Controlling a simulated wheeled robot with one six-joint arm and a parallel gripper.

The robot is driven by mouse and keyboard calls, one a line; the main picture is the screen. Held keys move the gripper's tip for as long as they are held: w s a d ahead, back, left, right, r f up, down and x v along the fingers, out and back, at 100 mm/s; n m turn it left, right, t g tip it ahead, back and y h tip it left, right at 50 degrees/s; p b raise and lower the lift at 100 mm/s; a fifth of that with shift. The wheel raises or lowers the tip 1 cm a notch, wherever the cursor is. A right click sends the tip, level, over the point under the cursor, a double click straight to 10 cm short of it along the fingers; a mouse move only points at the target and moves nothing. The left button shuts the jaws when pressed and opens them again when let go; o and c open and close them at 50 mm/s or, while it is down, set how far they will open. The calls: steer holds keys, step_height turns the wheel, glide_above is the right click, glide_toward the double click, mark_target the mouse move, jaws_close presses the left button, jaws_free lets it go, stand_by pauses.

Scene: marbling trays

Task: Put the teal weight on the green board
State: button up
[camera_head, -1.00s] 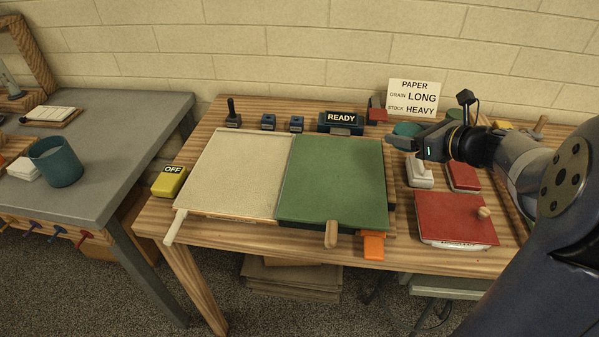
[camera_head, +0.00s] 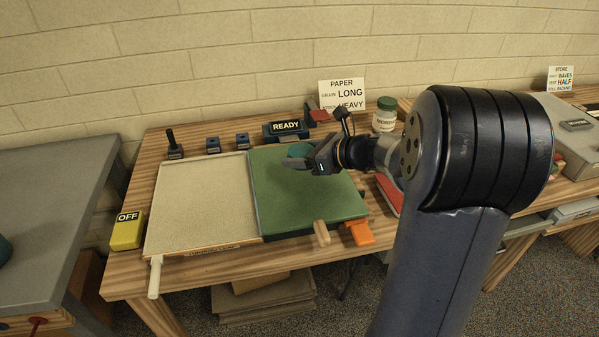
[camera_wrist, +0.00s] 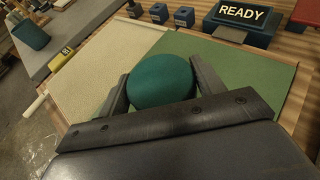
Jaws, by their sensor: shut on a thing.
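The teal weight (camera_wrist: 161,82) is round and sits between the two fingers of my gripper (camera_wrist: 160,88) in the wrist view. In the head view the teal weight (camera_head: 299,150) shows at the tips of my gripper (camera_head: 308,160), over the far part of the green board (camera_head: 290,205). The gripper is shut on the weight. Whether the weight touches the board or hangs above it, I cannot tell. The green board also shows behind the weight in the wrist view (camera_wrist: 240,72).
A cream tray (camera_head: 205,205) adjoins the board on the left. The READY block (camera_head: 285,130) and small blue blocks (camera_head: 213,145) stand behind. An orange piece (camera_head: 360,232) and a wooden handle (camera_head: 322,232) are at the board's front edge. A yellow OFF block (camera_head: 128,230) stands at left.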

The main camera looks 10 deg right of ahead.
mark_target(302, 177)
steer(key=shift+f+b, duration=0.35)
steer(key=shift+f, duration=1.85)
steer(key=shift+f, duration=0.2)
steer(key=o, duration=1.6)
steer(key=shift+r, duration=0.1)
steer(key=shift+s+d+r, duration=0.15)
steer(key=shift+d, duration=0.05)
steer(key=v, duration=1.1)
steer(key=shift+s+d, duration=0.15)
steer(key=shift+s, duration=0.1)
